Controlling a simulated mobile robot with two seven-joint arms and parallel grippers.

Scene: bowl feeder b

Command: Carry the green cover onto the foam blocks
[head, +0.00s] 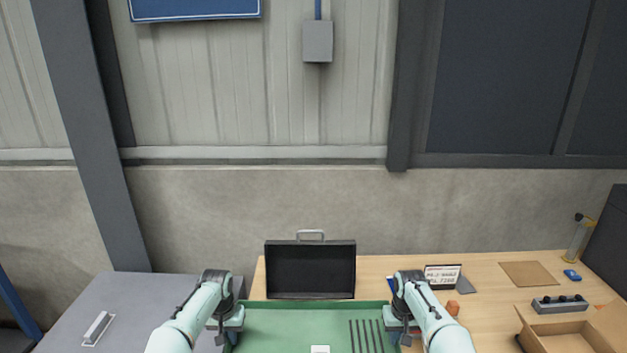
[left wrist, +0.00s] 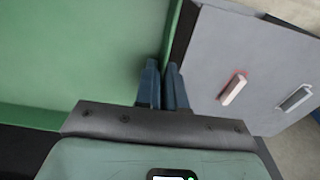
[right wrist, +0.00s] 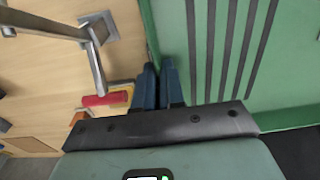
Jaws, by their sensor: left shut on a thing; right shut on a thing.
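The green cover (head: 285,320) is a wide, shallow panel with a raised rim, dark slots on its right half and a white label at the bottom of the head view. My left gripper (head: 230,337) is shut on its left rim; the left wrist view shows the blue fingers (left wrist: 162,82) closed at the green edge (left wrist: 85,60). My right gripper (head: 396,336) is shut on its right rim, and the right wrist view shows its fingers (right wrist: 159,82) beside the slotted part (right wrist: 285,75).
A black open case (head: 311,270) stands behind the cover. A grey surface (head: 130,300) lies left. A red handle (right wrist: 105,99) is near my right fingers.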

